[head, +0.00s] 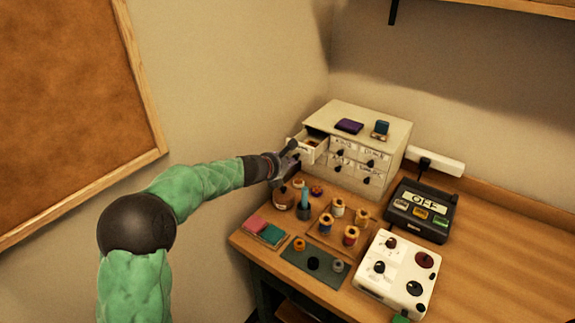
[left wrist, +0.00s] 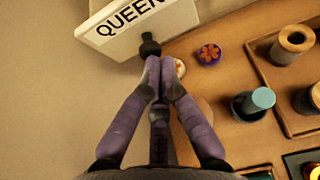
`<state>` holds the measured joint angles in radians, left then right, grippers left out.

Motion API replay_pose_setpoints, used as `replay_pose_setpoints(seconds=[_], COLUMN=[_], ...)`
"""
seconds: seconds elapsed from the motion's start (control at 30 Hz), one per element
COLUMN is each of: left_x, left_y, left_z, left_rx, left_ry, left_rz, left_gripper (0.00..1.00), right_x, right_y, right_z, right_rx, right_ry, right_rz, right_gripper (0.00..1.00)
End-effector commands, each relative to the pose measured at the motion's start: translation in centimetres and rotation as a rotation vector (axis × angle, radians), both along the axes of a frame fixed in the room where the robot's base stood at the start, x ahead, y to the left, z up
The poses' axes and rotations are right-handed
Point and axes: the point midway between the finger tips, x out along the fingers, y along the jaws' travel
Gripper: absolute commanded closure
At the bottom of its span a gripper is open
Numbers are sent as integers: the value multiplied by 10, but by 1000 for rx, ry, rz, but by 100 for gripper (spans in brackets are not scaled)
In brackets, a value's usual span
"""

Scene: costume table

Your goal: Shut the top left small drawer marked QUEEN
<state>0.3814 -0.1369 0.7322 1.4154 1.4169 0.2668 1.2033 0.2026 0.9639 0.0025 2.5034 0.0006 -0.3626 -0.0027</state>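The small drawer marked QUEEN (head: 306,149) sticks out of the top left of the cream cabinet (head: 385,128). In the left wrist view its white front (left wrist: 128,22) shows the QUEEN label and a black knob (left wrist: 150,44). My left gripper (head: 292,150) is in front of this drawer. In the left wrist view its purple fingers (left wrist: 159,66) are together, with tips right at the knob. They look shut with nothing between them; whether they touch the knob is hard to tell. My right gripper is not in view.
The cabinet's other drawers look shut. A purple item (head: 349,126) and a blue-topped item (head: 380,129) sit on the cabinet. A wall stands close on the left.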

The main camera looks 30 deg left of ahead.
Motion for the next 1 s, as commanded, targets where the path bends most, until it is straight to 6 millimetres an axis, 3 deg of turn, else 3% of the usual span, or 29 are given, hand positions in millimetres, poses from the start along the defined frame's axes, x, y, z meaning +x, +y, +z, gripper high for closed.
replay_pose_setpoints(seconds=[0.6, 0.8, 1.0], left_x=[89, 106, 110], left_y=[-7, -9, -9], left_z=[3, 1, 1], left_rx=[0, 0, 0], left_ry=[1, 0, -2], left_rz=[0, 0, 1], left_gripper=[100, 100, 100], right_x=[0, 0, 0], right_y=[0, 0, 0], right_z=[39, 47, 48], right_rx=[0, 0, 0], right_ry=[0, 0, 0], right_rz=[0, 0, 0], right_gripper=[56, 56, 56])
